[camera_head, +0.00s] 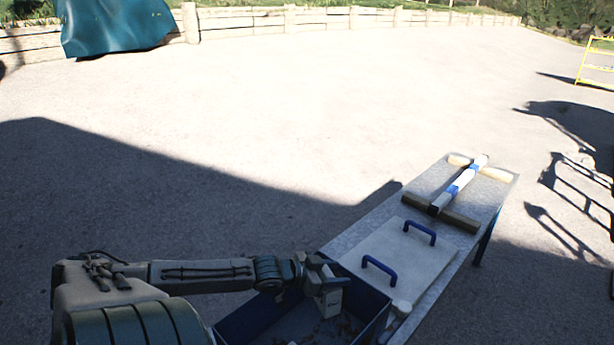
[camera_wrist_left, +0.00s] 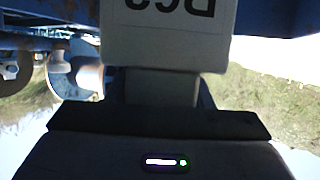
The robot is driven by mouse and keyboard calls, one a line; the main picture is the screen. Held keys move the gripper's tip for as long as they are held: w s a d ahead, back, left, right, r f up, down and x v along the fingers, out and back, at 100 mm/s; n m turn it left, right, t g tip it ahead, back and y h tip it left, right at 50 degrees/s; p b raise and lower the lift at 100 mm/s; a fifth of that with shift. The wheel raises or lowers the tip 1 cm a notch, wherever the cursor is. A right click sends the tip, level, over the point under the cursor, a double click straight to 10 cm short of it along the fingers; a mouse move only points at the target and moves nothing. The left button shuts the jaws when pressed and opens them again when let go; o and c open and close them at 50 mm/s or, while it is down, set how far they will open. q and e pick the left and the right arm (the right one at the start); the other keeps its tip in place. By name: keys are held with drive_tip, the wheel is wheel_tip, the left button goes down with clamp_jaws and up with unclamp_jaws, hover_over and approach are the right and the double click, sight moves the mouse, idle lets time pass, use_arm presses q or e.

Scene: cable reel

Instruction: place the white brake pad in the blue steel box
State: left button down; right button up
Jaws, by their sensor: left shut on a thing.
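The blue steel box (camera_head: 377,322) is at the bottom of the head view, partly cut off by the lower edge. My left gripper (camera_head: 322,281) is above its far part, shut on the white brake pad (camera_head: 330,302). The pad hangs below the jaws over the box opening. Whether it touches the box floor cannot be told. In the left wrist view the pad (camera_wrist_left: 165,40) shows as a pale block with upside-down dark lettering. The blue box wall (camera_wrist_left: 265,17) is beyond it. My right gripper is not in view.
A grey table (camera_head: 460,232) runs to the upper right beside the box. On it lie a pale panel (camera_head: 392,258) with two blue handles and a white-and-blue bar (camera_head: 466,177) across wooden blocks.

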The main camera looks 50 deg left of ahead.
use_arm(q)
wheel_tip(320, 180, down, 7)
drive_tip(key=b, duration=0.5)
drive_tip(key=shift+r, duration=0.2)
wheel_tip(320, 180, down, 4)
drive_tip(key=b, duration=0.3)
drive_tip(key=shift+f+b, duration=0.1)
drive_tip(key=shift+b, duration=0.2)
drive_tip(key=shift+f, duration=0.2)
drive_tip(key=c, duration=1.1)
unclamp_jaws()
drive_tip(key=shift+f, duration=0.2)
drive_tip(key=o, duration=0.4)
drive_tip(key=shift+r, duration=0.1)
drive_tip(key=shift+s, duration=0.1)
